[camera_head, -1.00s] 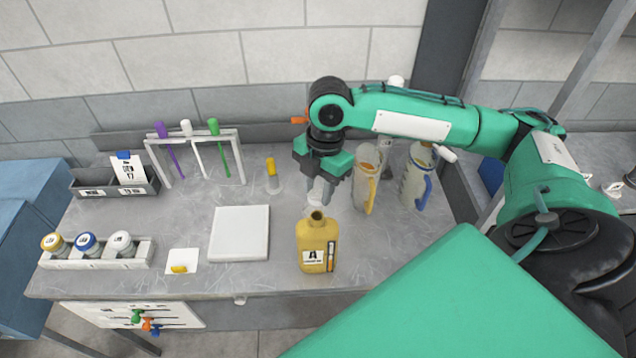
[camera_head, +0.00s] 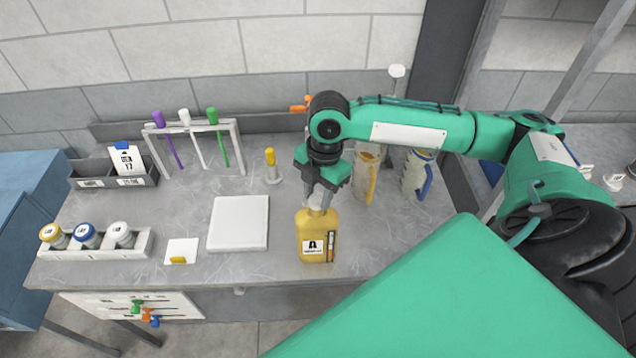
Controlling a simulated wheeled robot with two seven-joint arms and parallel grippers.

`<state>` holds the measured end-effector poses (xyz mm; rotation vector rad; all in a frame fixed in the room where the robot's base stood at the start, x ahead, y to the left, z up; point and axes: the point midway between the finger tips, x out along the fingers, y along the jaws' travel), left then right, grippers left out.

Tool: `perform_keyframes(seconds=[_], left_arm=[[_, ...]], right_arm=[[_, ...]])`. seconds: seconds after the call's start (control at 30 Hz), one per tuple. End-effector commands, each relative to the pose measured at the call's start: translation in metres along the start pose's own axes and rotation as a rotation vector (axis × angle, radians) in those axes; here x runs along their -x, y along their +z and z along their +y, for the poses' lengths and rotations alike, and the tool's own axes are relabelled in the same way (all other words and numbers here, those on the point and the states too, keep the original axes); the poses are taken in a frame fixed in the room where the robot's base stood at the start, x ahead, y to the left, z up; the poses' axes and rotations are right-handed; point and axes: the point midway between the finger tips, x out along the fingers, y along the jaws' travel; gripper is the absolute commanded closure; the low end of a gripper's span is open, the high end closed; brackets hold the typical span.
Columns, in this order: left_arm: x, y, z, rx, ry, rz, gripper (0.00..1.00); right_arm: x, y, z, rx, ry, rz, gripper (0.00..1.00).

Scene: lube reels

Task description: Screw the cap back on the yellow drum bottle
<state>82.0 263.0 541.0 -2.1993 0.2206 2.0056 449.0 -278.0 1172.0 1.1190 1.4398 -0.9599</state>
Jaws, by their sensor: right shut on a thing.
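The yellow drum bottle (camera_head: 312,240) stands upright near the front edge of the bench, with a white label marked A. My right gripper (camera_head: 320,200) points down over the bottle's neck. It is shut on the pale cap (camera_head: 316,205), which is mostly hidden between the fingers. The cap is at the bottle's mouth; I cannot tell whether the threads are engaged. My left gripper is not in view.
Two jugs (camera_head: 417,174) with blue and yellow (camera_head: 371,182) handles stand behind to the right. A white board (camera_head: 239,223) lies left of the bottle. Further left are a rack of capped jars (camera_head: 130,243), a white card (camera_head: 190,246) and a stand of coloured tools (camera_head: 240,150).

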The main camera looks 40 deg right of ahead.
Motion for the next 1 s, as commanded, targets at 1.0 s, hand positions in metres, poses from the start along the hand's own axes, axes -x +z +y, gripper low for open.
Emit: perform_keyframes(seconds=[1.0], left_arm=[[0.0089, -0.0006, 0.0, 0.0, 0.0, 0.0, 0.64]], right_arm=[[-0.0019, 0.0, -0.0003, 0.0, 0.0, 0.0, 0.87]])
